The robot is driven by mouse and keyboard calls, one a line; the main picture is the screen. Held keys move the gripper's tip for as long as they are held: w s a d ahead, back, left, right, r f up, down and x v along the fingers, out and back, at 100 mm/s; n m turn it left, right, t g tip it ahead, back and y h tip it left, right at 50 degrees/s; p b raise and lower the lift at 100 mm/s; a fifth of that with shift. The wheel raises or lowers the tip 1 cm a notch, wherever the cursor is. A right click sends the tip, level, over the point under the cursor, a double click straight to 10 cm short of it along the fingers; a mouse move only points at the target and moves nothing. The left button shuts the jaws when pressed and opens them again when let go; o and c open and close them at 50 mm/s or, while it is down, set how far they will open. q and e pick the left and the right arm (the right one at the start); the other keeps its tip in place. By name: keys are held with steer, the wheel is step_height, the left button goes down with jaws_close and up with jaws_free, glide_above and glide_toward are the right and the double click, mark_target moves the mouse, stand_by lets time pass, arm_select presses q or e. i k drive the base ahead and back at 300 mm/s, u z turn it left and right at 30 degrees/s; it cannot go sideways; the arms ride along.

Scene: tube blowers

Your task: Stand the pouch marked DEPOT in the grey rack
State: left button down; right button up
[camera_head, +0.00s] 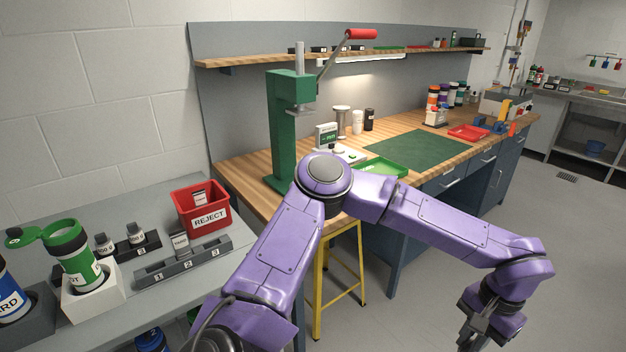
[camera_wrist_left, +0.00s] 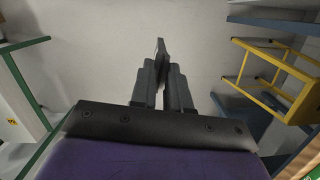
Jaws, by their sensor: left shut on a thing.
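My left gripper shows in the wrist view (camera_wrist_left: 163,75), shut on a thin, flat dark thing (camera_wrist_left: 161,52) seen edge-on, possibly a pouch; no marking on it shows. In the head view my left gripper (camera_head: 478,322) hangs low at the lower right, over the floor and away from the rack. The grey rack (camera_head: 205,259) lies on the left table, with slots numbered 1 to 3. A pouch (camera_head: 180,241) with a white label stands in its middle slot; its marking is too small to read surely. My right gripper is not in view.
A red REJECT bin (camera_head: 205,215) with a labelled item inside stands behind the rack. An open green carrier (camera_head: 76,252) ending "OT" and a blue carrier (camera_head: 12,288) are at left. A yellow stool (camera_head: 340,270) stands before the wooden bench with a green press (camera_head: 286,120).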

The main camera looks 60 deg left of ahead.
mark_target(158, 276)
steer(key=k, duration=0.8)
steer(key=u, duration=1.65)
